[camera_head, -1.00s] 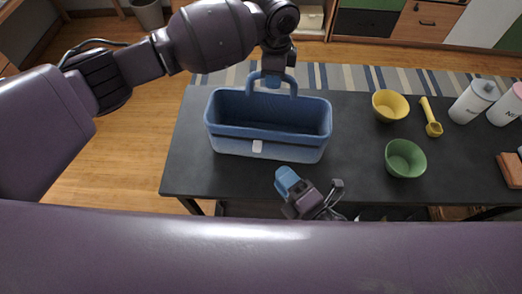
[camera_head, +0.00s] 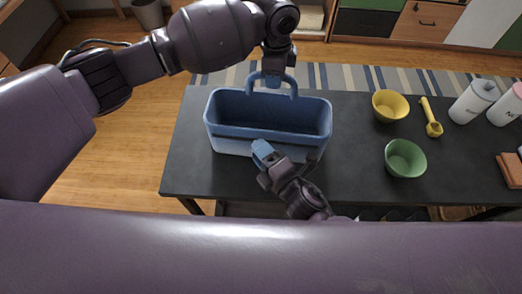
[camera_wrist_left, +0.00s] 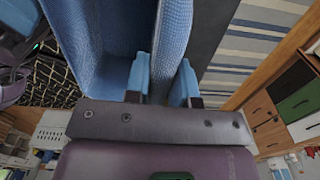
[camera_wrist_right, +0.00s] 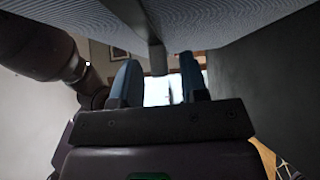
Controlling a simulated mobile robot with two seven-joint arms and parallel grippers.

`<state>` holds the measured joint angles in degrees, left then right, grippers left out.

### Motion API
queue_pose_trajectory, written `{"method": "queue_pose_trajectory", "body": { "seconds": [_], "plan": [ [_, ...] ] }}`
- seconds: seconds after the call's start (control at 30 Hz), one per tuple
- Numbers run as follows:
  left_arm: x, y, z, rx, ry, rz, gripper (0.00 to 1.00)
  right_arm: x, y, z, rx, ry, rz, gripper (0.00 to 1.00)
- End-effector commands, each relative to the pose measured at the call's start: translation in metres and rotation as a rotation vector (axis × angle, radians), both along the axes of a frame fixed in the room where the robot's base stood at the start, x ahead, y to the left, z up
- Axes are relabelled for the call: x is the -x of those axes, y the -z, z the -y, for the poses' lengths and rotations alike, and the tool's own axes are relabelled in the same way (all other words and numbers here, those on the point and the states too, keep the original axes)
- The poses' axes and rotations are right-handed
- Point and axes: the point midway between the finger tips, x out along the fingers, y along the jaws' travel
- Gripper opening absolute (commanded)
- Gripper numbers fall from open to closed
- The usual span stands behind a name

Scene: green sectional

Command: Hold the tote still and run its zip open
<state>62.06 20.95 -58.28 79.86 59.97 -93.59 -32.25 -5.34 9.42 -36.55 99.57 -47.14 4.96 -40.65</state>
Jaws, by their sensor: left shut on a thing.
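The blue tote (camera_head: 228,142) stands upright on the dark table, its inside visible from above and a handle at the back. My left gripper (camera_head: 272,82) is shut on its back wall, which lies between the fingers in the left wrist view (camera_wrist_left: 160,80). My right gripper (camera_head: 262,150) is at the front wall, covering the place of the pale zip tab. In the right wrist view, its blue fingers stand apart, with the grey zip tab (camera_wrist_right: 157,60) hanging between them; I see a gap on both sides. The zip line cannot be made out.
On the dark table (camera_head: 350,170), right of the tote, stand a yellow bowl (camera_head: 390,106), a green bowl (camera_head: 405,158), a yellow scoop (camera_head: 431,117) and two white canisters (camera_head: 473,102). A brown block (camera_head: 510,168) lies at the right edge. Bare table separates the tote from the bowls.

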Motion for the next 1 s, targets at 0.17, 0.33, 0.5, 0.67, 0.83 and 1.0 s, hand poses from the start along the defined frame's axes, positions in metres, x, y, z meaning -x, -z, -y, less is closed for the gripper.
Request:
{"method": "queue_pose_trajectory", "body": {
  "seconds": [0.17, 0.33, 0.5, 0.67, 0.83, 1.0],
  "plan": [
    [0.000, 0.000, 0.000, 0.000, 0.000, 0.000, 0.00, 0.000, 0.000, 0.000, 0.000, 0.000, 0.000, 0.12],
    [0.000, -0.001, 0.000, 0.001, 0.000, 0.001, 0.00, 0.000, 0.000, 0.000, 0.000, 0.000, 0.000, 0.00],
    [0.000, -0.001, 0.000, 0.001, 0.000, 0.001, 0.00, 0.000, 0.000, -0.001, 0.000, 0.000, 0.000, 0.00],
    [0.000, -0.001, 0.000, 0.001, 0.000, 0.001, 0.00, -0.002, 0.000, -0.019, -0.004, 0.000, -0.001, 0.00],
    [0.000, -0.001, 0.000, 0.001, 0.000, 0.000, 0.00, -0.005, 0.000, -0.054, -0.004, 0.000, -0.002, 0.00],
    [0.000, -0.001, 0.001, 0.001, 0.000, 0.000, 0.00, -0.007, 0.000, -0.079, -0.002, 0.000, -0.002, 0.00]
  ]
}}
